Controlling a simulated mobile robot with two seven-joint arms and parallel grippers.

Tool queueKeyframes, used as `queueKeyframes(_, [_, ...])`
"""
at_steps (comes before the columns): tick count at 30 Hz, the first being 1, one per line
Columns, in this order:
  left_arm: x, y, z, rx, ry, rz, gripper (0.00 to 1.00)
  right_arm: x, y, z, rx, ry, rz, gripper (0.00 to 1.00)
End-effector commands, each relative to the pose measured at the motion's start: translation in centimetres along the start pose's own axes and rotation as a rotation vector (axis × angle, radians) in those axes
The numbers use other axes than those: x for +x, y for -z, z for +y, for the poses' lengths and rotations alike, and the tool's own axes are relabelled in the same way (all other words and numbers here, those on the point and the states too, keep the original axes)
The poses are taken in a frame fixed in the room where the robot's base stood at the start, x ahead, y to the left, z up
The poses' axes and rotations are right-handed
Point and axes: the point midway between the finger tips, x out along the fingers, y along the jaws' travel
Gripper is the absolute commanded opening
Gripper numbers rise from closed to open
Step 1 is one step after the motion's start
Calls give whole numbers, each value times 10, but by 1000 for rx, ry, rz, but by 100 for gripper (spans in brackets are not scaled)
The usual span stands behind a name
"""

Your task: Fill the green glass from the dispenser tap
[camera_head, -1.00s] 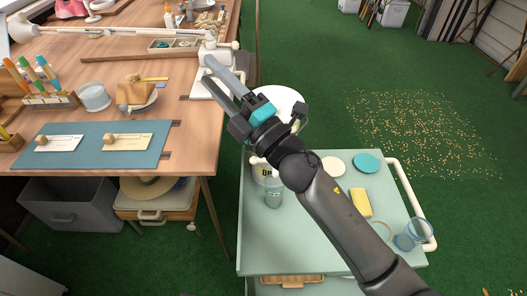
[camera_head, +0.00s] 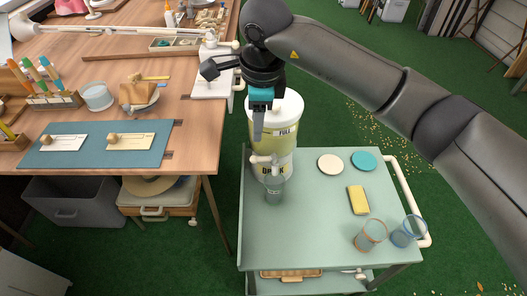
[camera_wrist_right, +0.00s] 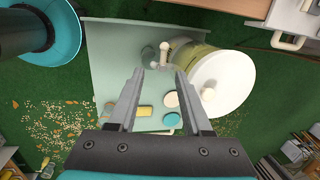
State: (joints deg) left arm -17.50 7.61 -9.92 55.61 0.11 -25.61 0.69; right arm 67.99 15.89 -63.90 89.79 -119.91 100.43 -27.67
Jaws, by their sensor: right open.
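The white-lidded dispenser (camera_head: 290,110), with yellowish contents and printed lettering, stands at the back left of the green trolley top. Its white tap (camera_head: 265,160) points toward the front. The green glass (camera_head: 274,190) stands upright below the tap; I cannot tell whether it holds liquid. My right gripper (camera_head: 258,136) is open, pointing down in front of the dispenser, above the tap. In the right wrist view the tap (camera_wrist_right: 165,48) and the glass (camera_wrist_right: 149,55) lie beyond the parted fingers (camera_wrist_right: 160,76), with nothing between them. My left gripper is not in view.
An orange-tinted glass (camera_head: 370,236) and a blue glass (camera_head: 408,231) stand at the trolley's front right. A yellow sponge (camera_head: 358,200), a cream disc (camera_head: 330,164) and a teal disc (camera_head: 364,161) lie on it. The wooden workbench (camera_head: 190,120) is at left.

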Motion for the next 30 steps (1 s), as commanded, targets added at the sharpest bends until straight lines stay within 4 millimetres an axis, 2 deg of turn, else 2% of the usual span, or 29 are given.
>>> queueKeyframes(3, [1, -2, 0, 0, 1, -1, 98, -4, 13, -7, -1, 21, 65, 49])
queueKeyframes(8, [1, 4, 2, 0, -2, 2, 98, 7, 15, -7, 1, 21, 72, 49])
queueKeyframes(19, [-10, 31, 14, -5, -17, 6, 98, 61, 18, -7, 1, 18, 67, 49])
queueKeyframes(30, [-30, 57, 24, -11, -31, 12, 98, 109, 21, -8, 1, 19, 66, 49])
